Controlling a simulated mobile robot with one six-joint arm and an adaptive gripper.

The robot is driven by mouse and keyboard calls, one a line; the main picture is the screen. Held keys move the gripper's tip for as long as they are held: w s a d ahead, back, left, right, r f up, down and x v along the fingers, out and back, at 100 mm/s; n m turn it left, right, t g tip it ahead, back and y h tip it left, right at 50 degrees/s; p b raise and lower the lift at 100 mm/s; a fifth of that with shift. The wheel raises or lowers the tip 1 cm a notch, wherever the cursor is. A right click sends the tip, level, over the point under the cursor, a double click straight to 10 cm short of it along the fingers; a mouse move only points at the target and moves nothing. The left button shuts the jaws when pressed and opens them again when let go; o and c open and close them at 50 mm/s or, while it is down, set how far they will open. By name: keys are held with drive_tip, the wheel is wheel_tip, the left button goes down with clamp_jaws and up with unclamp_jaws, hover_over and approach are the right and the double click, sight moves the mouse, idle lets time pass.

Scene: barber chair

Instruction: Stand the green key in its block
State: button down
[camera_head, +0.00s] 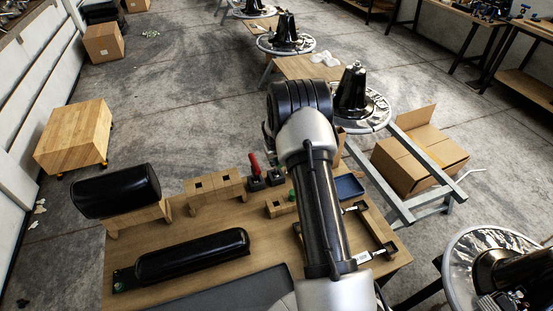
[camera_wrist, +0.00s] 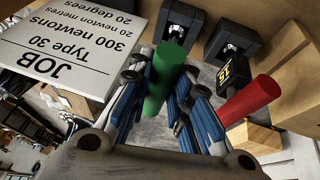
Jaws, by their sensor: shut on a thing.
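The green key shows as a thick green cylinder (camera_wrist: 162,80) in the wrist view. My gripper (camera_wrist: 166,86) is shut on it, with a blue-padded finger on each side. In the head view these black blocks (camera_head: 275,178) stand at the bench's back edge, and a small bit of green (camera_head: 291,195) shows beside my arm. I cannot tell which block is the green key's.
A red-handled key (camera_wrist: 250,97) with a black, yellow-marked part is close right of my gripper. A white job card (camera_wrist: 75,45) is close left. A wooden stand with square holes (camera_head: 215,187) and black cushions (camera_head: 190,256) occupy the bench (camera_head: 150,290). A blue tray (camera_head: 348,187) lies right.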

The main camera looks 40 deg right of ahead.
drive_tip(key=c, duration=1.4)
unclamp_jaws()
drive_tip(key=v, duration=1.2)
drive_tip(key=shift+r, duration=0.15)
